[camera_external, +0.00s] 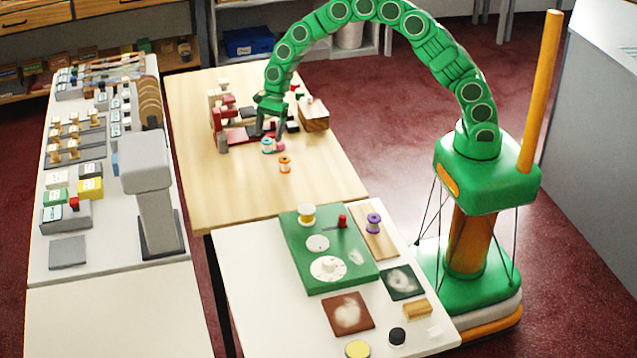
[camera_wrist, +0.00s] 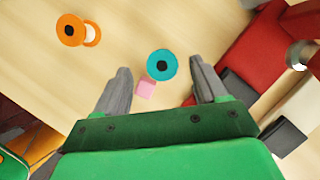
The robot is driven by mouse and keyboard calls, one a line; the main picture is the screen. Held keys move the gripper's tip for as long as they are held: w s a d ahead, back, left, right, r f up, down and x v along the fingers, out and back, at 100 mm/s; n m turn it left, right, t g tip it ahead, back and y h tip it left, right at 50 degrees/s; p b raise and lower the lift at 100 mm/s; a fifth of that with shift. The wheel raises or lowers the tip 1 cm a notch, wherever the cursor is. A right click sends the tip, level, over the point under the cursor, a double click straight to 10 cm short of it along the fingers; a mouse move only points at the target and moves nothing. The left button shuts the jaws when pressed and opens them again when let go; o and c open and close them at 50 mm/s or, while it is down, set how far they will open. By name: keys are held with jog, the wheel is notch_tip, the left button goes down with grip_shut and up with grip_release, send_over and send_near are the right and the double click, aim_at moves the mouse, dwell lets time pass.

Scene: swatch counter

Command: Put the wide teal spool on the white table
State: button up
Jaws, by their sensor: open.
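The wide teal spool (camera_external: 267,146) stands on the light wooden table (camera_external: 215,185), seen from above in the wrist view (camera_wrist: 162,65) as a teal disc with a dark centre hole. My gripper (camera_external: 272,128) is open over the wooden table. In the wrist view its two grey fingers (camera_wrist: 158,85) point towards the spool, which appears just beyond and between the tips; I cannot tell the height gap. The white table (camera_external: 265,290) is in the foreground of the external view, bordering the wooden table's near end.
An orange spool (camera_external: 285,164) stands near the teal one. Red machinery (camera_external: 232,130) and a wooden block (camera_external: 314,115) are close by. A green board (camera_external: 345,275) covers part of the white table; its left side is bare.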

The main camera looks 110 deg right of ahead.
aim_at(267, 141)
jog(key=x, duration=0.4)
jog(key=shift+d+f, duration=0.15)
jog(key=c, duration=1.2)
